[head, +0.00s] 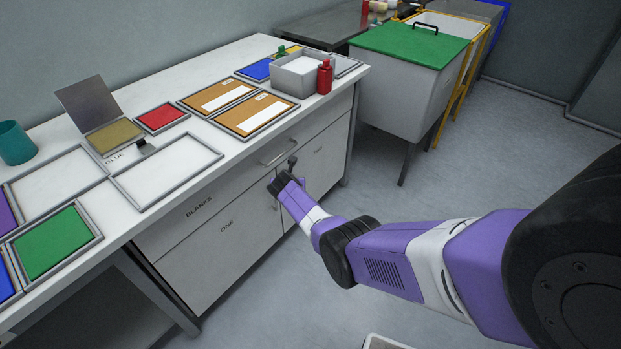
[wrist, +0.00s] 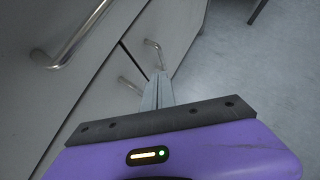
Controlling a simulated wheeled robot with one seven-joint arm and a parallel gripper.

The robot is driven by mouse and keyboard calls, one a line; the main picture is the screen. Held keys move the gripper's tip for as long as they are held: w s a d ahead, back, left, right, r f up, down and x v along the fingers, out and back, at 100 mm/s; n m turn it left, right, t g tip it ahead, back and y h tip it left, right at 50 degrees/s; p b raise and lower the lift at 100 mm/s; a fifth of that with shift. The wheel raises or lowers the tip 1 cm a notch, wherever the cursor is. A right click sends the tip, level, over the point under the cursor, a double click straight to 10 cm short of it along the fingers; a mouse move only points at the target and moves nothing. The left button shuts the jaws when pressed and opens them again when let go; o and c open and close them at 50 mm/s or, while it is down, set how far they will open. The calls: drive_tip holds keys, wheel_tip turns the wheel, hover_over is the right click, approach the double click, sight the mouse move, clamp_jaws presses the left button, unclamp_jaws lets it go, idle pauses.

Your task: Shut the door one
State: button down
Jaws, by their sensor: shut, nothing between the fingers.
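Door one (head: 211,252) is the light grey left-hand door of the cabinet under the table, marked "ONE". It looks flush or nearly flush with the cabinet front; I cannot tell whether a small gap is left. In the wrist view its bar handle (wrist: 130,85) sits left of the seam between the doors. My gripper (head: 279,184) is at the cabinet front by that seam. Its fingers (wrist: 160,77) are together and empty, pointing between the two door handles. I cannot tell whether the tips touch a door. The gripper hides part of the handle area in the head view.
The drawer marked "BLANKS" (head: 190,213) lies above door one, with its handle (wrist: 70,48) at upper left. The right door (head: 325,160) stands beside door one. The tabletop holds trays and a grey box (head: 289,85). The floor (head: 455,170) at right is clear.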

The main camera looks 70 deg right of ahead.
drive_tip(key=s+a+r+p, duration=0.2)
drive_tip(key=s+r+p, duration=0.3)
drive_tip(key=s+r, duration=0.2)
drive_tip(key=shift+s+a, duration=0.15)
drive_tip(key=shift+s, duration=0.2)
